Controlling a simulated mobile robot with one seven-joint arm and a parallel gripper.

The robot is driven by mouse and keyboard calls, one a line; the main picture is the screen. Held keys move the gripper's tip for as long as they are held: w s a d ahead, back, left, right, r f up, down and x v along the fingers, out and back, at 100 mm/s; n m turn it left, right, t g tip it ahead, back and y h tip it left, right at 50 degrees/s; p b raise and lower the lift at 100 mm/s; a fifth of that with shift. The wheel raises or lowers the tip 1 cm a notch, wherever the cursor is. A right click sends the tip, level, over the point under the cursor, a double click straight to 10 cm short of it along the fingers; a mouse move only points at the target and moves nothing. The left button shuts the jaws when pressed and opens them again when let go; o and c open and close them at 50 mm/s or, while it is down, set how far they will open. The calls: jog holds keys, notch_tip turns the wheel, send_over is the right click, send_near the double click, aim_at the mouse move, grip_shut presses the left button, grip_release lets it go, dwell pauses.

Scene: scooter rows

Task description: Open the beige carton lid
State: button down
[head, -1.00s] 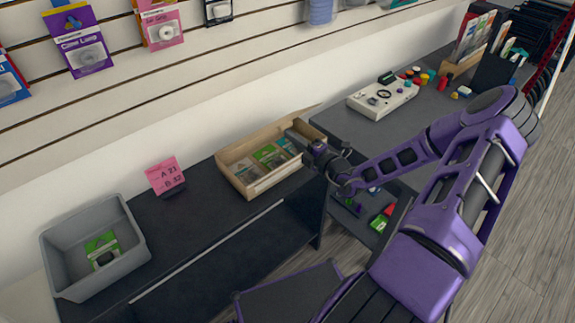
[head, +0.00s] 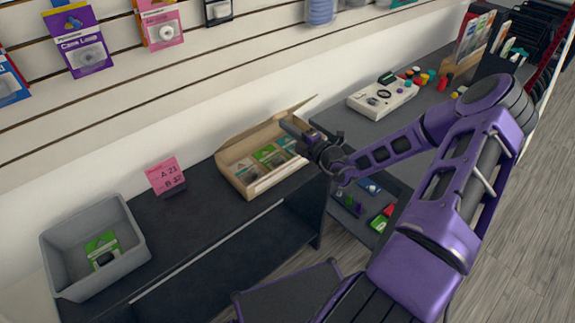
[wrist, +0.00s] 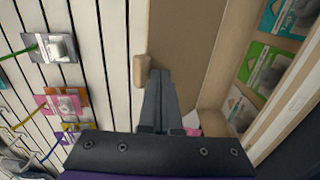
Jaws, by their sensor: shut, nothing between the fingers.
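The beige carton (head: 262,189) stands on the dark counter with its top open. Its lid (head: 296,110) is raised at the back, tilted toward the wall. Several packs (head: 264,153) show inside. My gripper (head: 286,125) is at the carton's right end, over the box and in front of the lid. In the wrist view its fingers (wrist: 157,75) are together and empty, with the lid's beige panel (wrist: 188,40) behind them. A beige tab (wrist: 141,69) lies just left of the fingertips; whether they touch it, I cannot tell.
A grey bin (head: 75,270) holding a green pack stands at the left, with a pink sign (head: 165,176) between it and the carton. A slatted wall with hanging packs rises behind. A white device (head: 382,97) sits on the grey counter at right.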

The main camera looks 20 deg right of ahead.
aim_at(276, 116)
jog(key=shift+r+x, duration=0.2)
jog(key=shift+x, duration=0.65)
jog(key=shift+r+x, duration=0.15)
jog(key=shift+x, duration=0.65)
jog(key=shift+r+x, duration=0.2)
jog(key=shift+x, duration=0.65)
jog(key=shift+x, duration=2.5)
jog(key=shift+w+r, duration=0.1)
jog(key=shift+r, duration=0.05)
jog(key=shift+x, duration=1.9)
jog(key=v, duration=1.4)
